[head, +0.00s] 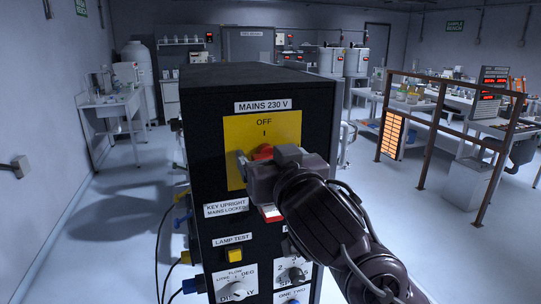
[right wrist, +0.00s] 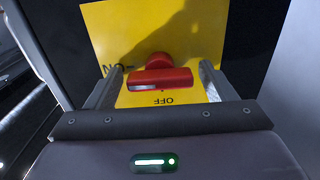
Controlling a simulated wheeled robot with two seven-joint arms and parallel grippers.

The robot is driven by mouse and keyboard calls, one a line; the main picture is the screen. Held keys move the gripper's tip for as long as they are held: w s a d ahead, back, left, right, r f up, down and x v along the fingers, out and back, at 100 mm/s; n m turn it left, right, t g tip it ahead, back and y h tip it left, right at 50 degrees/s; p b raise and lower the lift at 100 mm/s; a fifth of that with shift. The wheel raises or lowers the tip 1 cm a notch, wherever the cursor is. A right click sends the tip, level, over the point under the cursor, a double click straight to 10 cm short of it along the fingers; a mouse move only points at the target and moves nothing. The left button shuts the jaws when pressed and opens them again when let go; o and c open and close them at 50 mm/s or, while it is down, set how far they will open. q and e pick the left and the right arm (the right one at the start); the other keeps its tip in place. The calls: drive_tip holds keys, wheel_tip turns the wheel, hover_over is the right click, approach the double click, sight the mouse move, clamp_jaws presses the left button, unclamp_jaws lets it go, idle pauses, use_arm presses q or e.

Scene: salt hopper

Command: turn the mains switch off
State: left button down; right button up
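The mains switch is a red handle (head: 263,151) on a yellow plate (head: 235,133) marked OFF at the top, on the front of a black cabinet. My right gripper covers much of it in the head view. In the right wrist view the red handle (right wrist: 162,80) lies crosswise on the yellow plate (right wrist: 175,30). Both labels appear upside down there, ON at the left and OFF below the handle. My right gripper (right wrist: 162,78) is open, one finger beyond each end of the handle, with gaps visible. In the head view the right gripper (head: 258,162) is at the plate. My left gripper is out of view.
Below the plate are a key label (head: 226,208), a partly hidden red item (head: 271,213), a yellow lamp test button (head: 234,255) and dials (head: 236,290). Cables hang at the cabinet's left side. A brown rail frame (head: 437,100) stands to the right. Floor is clear at left.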

drive_tip(key=c, duration=0.9)
drive_tip(key=shift+n, duration=0.3)
drive_tip(key=n+b, duration=0.1)
drive_tip(key=n, duration=0.2)
drive_tip(key=shift+n, duration=0.4)
drive_tip(key=n, duration=0.4)
drive_tip(key=shift+a+f+n+b, duration=0.1)
drive_tip(key=shift+n+b, duration=0.2)
drive_tip(key=n, duration=0.4)
drive_tip(key=shift+a+f+n+b, duration=0.1)
drive_tip(key=shift+n+b, duration=0.3)
drive_tip(key=shift+n, duration=2.1)
